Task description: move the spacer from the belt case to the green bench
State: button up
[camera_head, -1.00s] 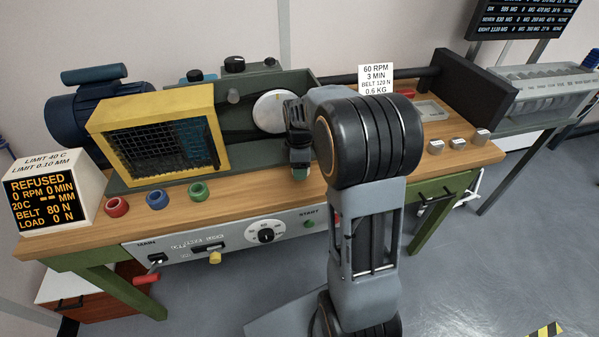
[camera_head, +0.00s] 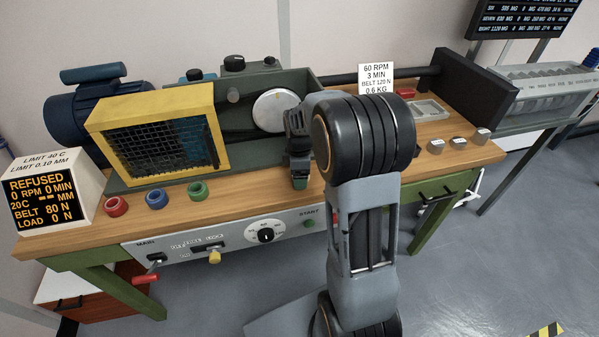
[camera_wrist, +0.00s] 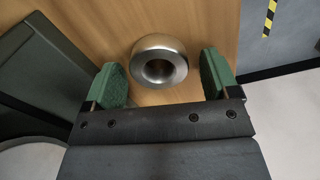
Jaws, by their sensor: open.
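The spacer, a shiny metal ring with a wide hole (camera_wrist: 158,43), shows in the wrist view against the bench's wooden top, beside the belt case. It is between and slightly beyond my open green-padded fingertips (camera_wrist: 159,62), with a gap on each side. In the head view my gripper (camera_head: 300,178) points down over the front of the bench, right of the belt case. The spacer cannot be made out there. The belt case (camera_head: 247,145) is a dark green housing with a yellow mesh guard. The green bench (camera_head: 250,188) has a wooden top and green legs.
Red, blue and green rings (camera_head: 157,199) stand left on the bench's front strip. A display box (camera_head: 70,160) reads REFUSED. A shallow tray (camera_head: 428,111) and several small metal blocks (camera_head: 459,143) are at right. The control panel (camera_head: 235,240) fronts the bench.

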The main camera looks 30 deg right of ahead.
notch_tip(320, 180, up, 12)
jog(key=p, duration=0.1)
jog(key=s+a+f+m+t, duration=0.1)
jog(key=s+a+m, duration=0.3)
jog(key=s+m, duration=0.2)
jog(key=s+a+f+m+t, duration=0.1)
jog(key=s+a+m, duration=0.4)
jog(key=s, duration=0.5)
jog(key=shift+a+m+t, duration=0.15)
jog(key=shift+m+t, duration=0.45)
jog(key=shift+m, duration=0.6)
jog(key=p+v, duration=0.2)
jog(key=v, duration=0.1)
jog(key=w+p+v, duration=0.1)
jog(key=p+v, duration=0.1)
jog(key=p, duration=0.1)
jog(key=shift+r, duration=0.55)
jog(key=shift+c, duration=0.3)
